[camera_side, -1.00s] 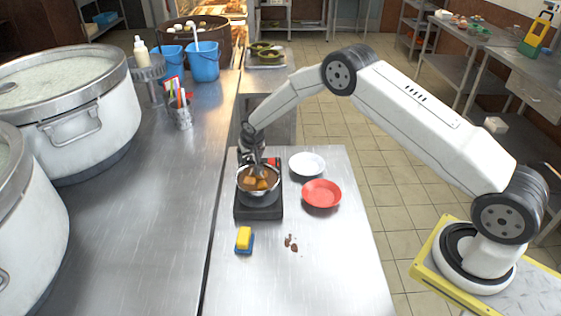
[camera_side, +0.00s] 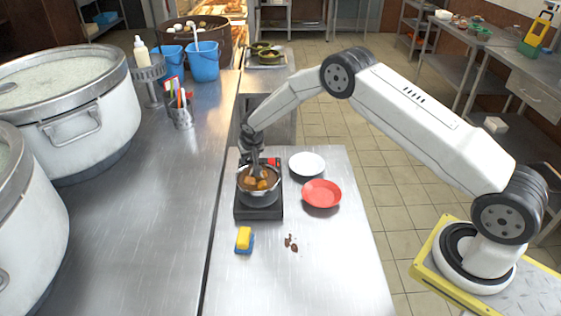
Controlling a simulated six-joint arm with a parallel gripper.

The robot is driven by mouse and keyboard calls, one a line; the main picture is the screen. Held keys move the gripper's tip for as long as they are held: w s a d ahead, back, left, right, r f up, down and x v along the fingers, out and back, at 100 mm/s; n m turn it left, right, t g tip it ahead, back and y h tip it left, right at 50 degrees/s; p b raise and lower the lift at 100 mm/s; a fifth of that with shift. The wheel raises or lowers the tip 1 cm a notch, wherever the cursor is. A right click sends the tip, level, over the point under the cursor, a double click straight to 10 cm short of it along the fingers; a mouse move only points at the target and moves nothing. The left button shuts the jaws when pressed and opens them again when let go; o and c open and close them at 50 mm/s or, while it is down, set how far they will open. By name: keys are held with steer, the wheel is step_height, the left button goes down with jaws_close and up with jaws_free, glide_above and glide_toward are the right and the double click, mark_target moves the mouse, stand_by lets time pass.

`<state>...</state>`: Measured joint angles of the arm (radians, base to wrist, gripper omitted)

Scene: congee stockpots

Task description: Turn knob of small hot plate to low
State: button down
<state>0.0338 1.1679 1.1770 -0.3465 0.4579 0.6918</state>
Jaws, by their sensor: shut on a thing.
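The small hot plate (camera_side: 258,213) is a dark, flat unit on the steel table. A metal pot (camera_side: 245,190) with brown chunks in broth sits over its burner, tilted toward the camera. The knob cannot be made out; the pot and my gripper cover the plate's far part. My gripper (camera_side: 259,166) points down at the pot's far rim, with its fingers in front of or against that rim. It looks shut on the pot rim, though the contact is small and partly hidden.
A white plate (camera_side: 307,164) and a red plate (camera_side: 321,193) lie right of the hot plate. Large stockpots (camera_side: 92,125) stand at left.

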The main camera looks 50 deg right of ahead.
steer(key=shift+m+g+h, duration=0.3)
steer(key=shift+m+h, duration=0.2)
steer(key=shift+m, duration=0.7)
steer(key=shift+c, duration=1.2)
jaws_free()
steer(key=shift+r, duration=0.1)
steer(key=v, duration=0.7)
steer(key=shift+a+r, duration=0.15)
steer(key=shift+r, duration=0.1)
steer(key=shift+s, duration=0.15)
